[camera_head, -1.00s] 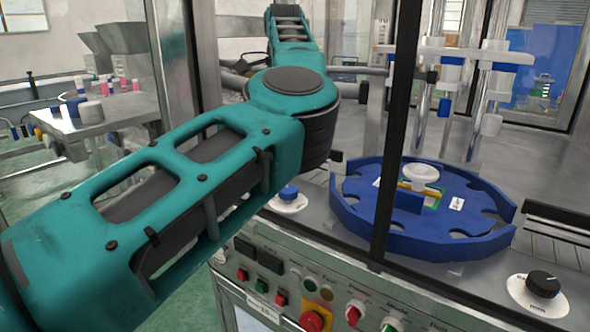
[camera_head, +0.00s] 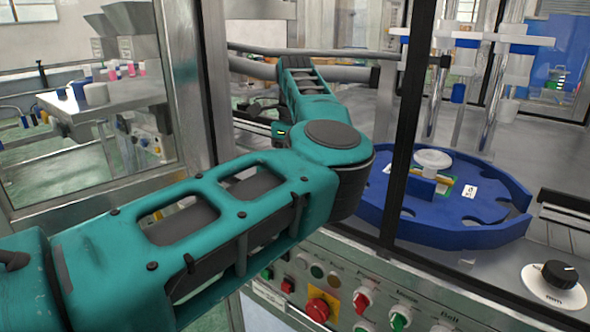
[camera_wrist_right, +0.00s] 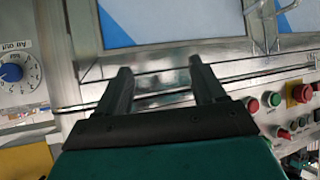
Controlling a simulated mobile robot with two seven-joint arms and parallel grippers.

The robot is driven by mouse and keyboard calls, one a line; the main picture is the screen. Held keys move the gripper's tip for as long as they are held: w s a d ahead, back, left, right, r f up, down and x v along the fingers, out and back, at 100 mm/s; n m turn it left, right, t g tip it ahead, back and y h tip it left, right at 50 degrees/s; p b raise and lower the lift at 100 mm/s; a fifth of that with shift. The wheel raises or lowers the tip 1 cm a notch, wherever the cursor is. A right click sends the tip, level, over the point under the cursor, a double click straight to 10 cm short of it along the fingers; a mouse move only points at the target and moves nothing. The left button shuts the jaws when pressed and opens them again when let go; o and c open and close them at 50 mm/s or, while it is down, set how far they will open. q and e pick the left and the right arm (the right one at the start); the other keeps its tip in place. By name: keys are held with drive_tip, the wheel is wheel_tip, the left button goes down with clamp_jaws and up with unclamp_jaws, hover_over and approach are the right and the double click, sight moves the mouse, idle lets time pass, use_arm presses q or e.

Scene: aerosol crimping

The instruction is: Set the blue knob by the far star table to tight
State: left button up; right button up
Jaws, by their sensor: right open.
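A blue knob (camera_wrist_right: 12,72) on a round white dial with marks shows at the left edge of the right wrist view. I cannot tell from the frames which star table it belongs to. The blue star table (camera_head: 440,235) stands on the machine deck at the right of the head view. My right gripper (camera_wrist_right: 160,66) is open and empty, its two dark fingers apart above the metal machine edge, to the right of the blue knob and not touching it. In the head view a teal arm enters from the left and crosses the machine front; no gripper fingers show there.
A black knob (camera_head: 560,274) on a white dial sits at the deck's right. A red emergency button (camera_head: 317,311) and several coloured buttons line the front panel. A dark upright post (camera_head: 407,130) stands before the star table. A side table (camera_head: 130,97) is at the left.

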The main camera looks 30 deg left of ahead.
use_arm(q)
drive_tip(key=shift+f, duration=0.15)
drive_tip(key=shift+c, duration=0.2)
drive_tip(key=c, duration=1)
